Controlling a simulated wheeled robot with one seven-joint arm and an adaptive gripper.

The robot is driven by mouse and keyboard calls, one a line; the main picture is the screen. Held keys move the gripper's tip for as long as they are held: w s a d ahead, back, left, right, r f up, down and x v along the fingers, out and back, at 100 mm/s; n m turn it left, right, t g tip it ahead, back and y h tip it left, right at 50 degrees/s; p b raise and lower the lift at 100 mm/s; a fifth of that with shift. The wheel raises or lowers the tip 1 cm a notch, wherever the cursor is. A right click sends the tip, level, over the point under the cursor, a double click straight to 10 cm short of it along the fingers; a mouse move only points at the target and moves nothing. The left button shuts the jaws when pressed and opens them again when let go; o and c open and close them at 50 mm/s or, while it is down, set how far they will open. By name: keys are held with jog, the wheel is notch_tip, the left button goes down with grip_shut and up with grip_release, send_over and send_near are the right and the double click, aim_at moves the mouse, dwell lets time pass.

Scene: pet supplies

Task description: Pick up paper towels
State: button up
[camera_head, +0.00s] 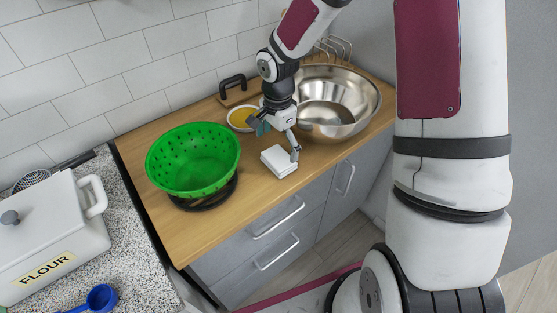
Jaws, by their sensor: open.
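A small white square stack (277,162), which looks like folded paper towels, lies flat on the wooden counter (250,205) near its front edge. My gripper (277,145) is above and just behind the stack, pointing down, with its fingers spread and nothing between them. One finger reaches down by the stack's right side. I cannot tell whether it touches the stack. The other finger is at the left, behind the stack.
A green colander (193,160) stands to the left on a dark round base. Large metal bowls (352,88) stand at the right. A yellow-filled dish (242,118) and a dark-handled board (233,85) are behind. A flour canister (50,235) stands at far left.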

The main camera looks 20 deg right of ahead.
aim_at(279, 157)
jog(key=shift+s+d+f+p, duration=0.1)
jog(key=shift+f+p, duration=0.35)
jog(key=shift+f, duration=2.15)
jog(key=c, duration=1)
jog(key=shift+r, duration=0.15)
jog(key=shift+r, duration=0.85)
jog(key=shift+s+d+r+b, duration=0.1)
jog(key=shift+s+r+b, duration=0.1)
jog(key=shift+r, duration=0.25)
jog(key=shift+s+d+r+b, duration=0.1)
jog(key=shift+s+r+b, duration=0.1)
jog(key=shift+r, duration=0.2)
jog(key=s+d, duration=0.1)
jog(key=s, duration=0.3)
jog(key=s+d+r, duration=0.1)
jog(key=s+d, duration=0.1)
jog(key=s, duration=0.3)
jog(key=s+d, duration=0.1)
jog(key=s, duration=0.4)
jog(key=shift+s+d+r, duration=0.2)
jog(key=shift+d, duration=0.05)
